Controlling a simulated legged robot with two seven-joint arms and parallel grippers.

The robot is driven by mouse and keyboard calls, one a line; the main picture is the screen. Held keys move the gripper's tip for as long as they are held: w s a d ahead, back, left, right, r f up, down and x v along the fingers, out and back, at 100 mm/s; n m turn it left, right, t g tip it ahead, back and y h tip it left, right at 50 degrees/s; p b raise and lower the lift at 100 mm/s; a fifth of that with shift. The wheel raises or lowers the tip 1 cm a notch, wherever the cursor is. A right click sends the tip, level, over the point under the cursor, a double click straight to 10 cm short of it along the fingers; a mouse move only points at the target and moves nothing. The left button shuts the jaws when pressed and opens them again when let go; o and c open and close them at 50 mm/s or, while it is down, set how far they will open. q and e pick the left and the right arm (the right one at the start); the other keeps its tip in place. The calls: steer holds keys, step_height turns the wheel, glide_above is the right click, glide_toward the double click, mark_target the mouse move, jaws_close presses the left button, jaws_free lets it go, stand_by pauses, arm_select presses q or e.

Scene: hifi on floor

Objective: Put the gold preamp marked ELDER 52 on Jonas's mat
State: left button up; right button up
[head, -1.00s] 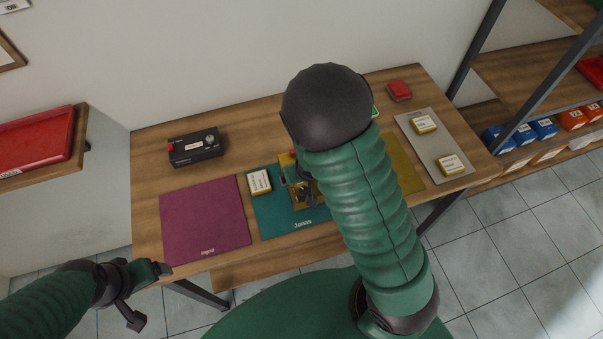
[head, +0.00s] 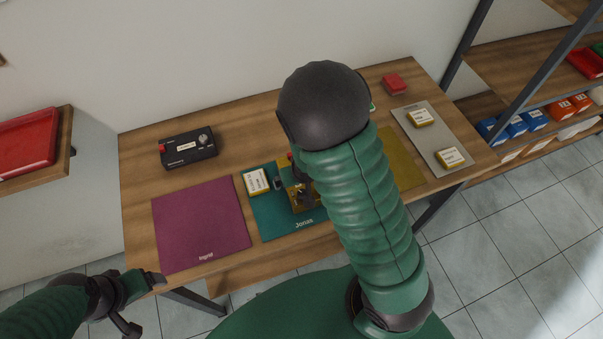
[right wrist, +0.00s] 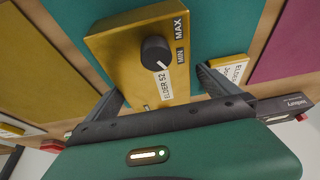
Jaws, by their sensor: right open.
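The gold preamp (right wrist: 140,58) marked ELDER 52, with a black knob and MIN and MAX labels, lies on Jonas's teal mat (right wrist: 215,25). In the head view the preamp (head: 299,198) shows on Jonas's mat (head: 268,225), partly hidden by my right arm and gripper. My right gripper (right wrist: 160,95) is open, with one finger on each side of the preamp and a gap at the right finger. My left gripper (head: 157,279) is in front of the table's left edge, away from the preamp; its jaw opening is not clear.
A yellow-edged label box (head: 257,182) sits on Jonas's mat, left of the preamp. The purple mat (head: 202,225) is bare. A black device (head: 187,148) stands behind it. A yellow mat (head: 402,160) and grey mat (head: 440,135) with two label boxes lie to the right.

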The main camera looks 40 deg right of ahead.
steer(key=p+v, duration=0.1)
steer(key=v, duration=0.4)
steer(key=shift+w+a+r, duration=0.1)
steer(key=shift+w+r, duration=0.05)
steer(key=s+r+p, duration=0.1)
steer(key=r, duration=0.2)
steer(key=s+r+p, duration=0.1)
steer(key=r, duration=0.1)
steer(key=shift+s+d+p, duration=0.35)
steer(key=shift+d, duration=0.05)
steer(key=shift+s+d+r, duration=0.1)
steer(key=shift+s+r, duration=0.05)
steer(key=shift+r, duration=0.05)
steer(key=s+a+r+n+g+y, duration=0.1)
steer(key=s+a+r+n+g, duration=0.15)
steer(key=s+a+r, duration=0.35)
steer(key=b, duration=0.8)
glide_above(297, 206)
steer(key=s+a, duration=0.1)
steer(key=s, duration=0.1)
step_height(297, 206, down, 11)
steer(key=shift+s+a+r+t, duration=0.15)
steer(key=shift+a+r+t, duration=0.2)
steer(key=shift+a+t, duration=0.1)
steer(key=shift+d, duration=0.2)
